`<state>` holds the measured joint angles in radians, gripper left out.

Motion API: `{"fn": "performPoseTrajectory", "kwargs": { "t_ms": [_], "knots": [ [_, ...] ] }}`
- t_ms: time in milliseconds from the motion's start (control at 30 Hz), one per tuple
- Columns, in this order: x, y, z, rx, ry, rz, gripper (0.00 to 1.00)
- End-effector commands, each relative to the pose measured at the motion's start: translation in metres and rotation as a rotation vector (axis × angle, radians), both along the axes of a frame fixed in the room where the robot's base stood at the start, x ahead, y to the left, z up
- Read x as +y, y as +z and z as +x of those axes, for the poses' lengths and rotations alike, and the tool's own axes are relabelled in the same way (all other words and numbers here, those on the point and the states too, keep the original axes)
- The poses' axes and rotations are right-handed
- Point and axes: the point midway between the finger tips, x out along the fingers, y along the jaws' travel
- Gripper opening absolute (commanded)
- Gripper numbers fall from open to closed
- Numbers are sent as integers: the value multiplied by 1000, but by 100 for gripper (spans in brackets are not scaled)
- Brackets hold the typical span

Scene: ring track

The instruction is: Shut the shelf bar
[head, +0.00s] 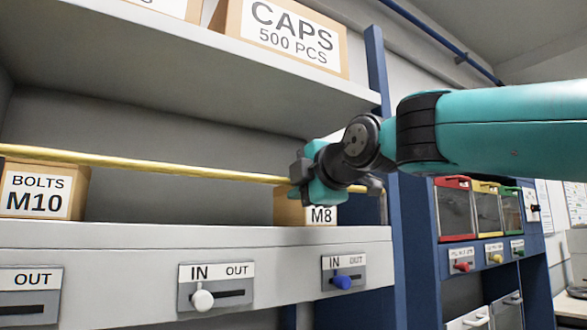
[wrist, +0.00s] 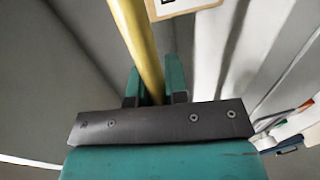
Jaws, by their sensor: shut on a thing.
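The yellow shelf bar (head: 150,166) runs across the front of the middle shelf bay in the head view, close to level and sloping slightly down to the right. My gripper (head: 300,178) is at the bar's right part, near the blue upright. In the wrist view the bar (wrist: 142,45) passes between the two teal fingers of my gripper (wrist: 157,86), which are shut on it. The bar's right end and any catch there are mostly hidden behind my gripper and wrist in the head view.
A BOLTS M10 box (head: 42,190) and an M8 box (head: 291,207) stand on the shelf behind the bar. Below are a white knob (head: 202,299) and a blue knob (head: 342,282). A blue upright (head: 377,60) stands at right, with coloured bins (head: 453,210) beyond.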

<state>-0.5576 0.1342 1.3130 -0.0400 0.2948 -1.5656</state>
Motion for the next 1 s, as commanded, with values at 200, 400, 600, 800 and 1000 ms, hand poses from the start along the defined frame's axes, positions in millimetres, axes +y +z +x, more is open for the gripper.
{"fn": "performPoseTrajectory", "kwargs": {
  "t_ms": [200, 400, 600, 800, 1000],
  "knots": [
    [0, 0, 2, 31, 0, -21, 0],
    [1, -2, 2, 35, 0, -24, 0],
    [1, -2, 2, 34, 1, -23, 0],
    [0, -2, 3, 34, -1, -23, 40],
    [-1, -1, 2, 33, -2, -23, 40]
  ]
}}
